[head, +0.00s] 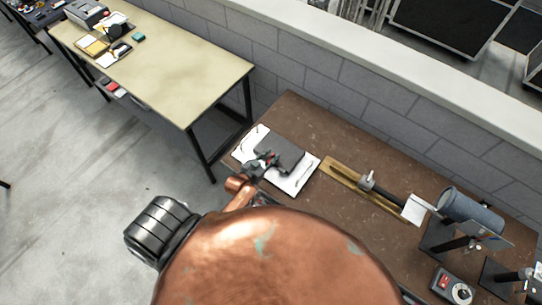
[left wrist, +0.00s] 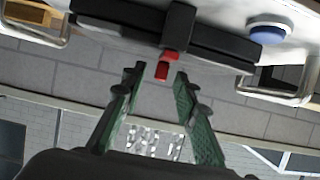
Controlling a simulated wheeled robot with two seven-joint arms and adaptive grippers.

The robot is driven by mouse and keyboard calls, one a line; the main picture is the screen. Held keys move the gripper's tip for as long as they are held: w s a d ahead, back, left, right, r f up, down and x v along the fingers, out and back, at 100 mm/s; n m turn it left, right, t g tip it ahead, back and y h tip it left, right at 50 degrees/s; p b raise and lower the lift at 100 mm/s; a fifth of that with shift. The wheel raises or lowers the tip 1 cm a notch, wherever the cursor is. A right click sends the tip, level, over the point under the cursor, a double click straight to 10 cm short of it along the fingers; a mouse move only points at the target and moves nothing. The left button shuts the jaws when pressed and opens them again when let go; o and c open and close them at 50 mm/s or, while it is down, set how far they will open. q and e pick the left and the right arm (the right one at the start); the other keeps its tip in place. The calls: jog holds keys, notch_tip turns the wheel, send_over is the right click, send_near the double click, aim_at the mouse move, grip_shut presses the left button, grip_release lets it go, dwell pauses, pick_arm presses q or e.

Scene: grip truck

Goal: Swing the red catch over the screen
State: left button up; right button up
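The red catch (left wrist: 166,66) shows in the left wrist view at the edge of a dark bar-like part. A dark grey flat panel (head: 285,150), which looks like the screen, lies on a white base (head: 298,181) on the brown bench in the head view. My left gripper (head: 268,158) is over the panel's left part and hides some of it. In the left wrist view my left gripper (left wrist: 157,73) has its green-padded fingers apart, with the red catch just beyond and between the tips. Contact cannot be told. My right gripper is not in view.
The base has metal handles (left wrist: 287,92) and a blue button (left wrist: 268,34). On the brown bench (head: 330,150), a wooden board with a tool (head: 340,173), a grey-blue cylinder (head: 470,210) and a red-switch box (head: 452,286) stand to the right. A brick wall runs behind.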

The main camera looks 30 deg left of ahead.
pick_arm(q)
jog(key=v, duration=1.2)
jog(key=shift+d, duration=0.1)
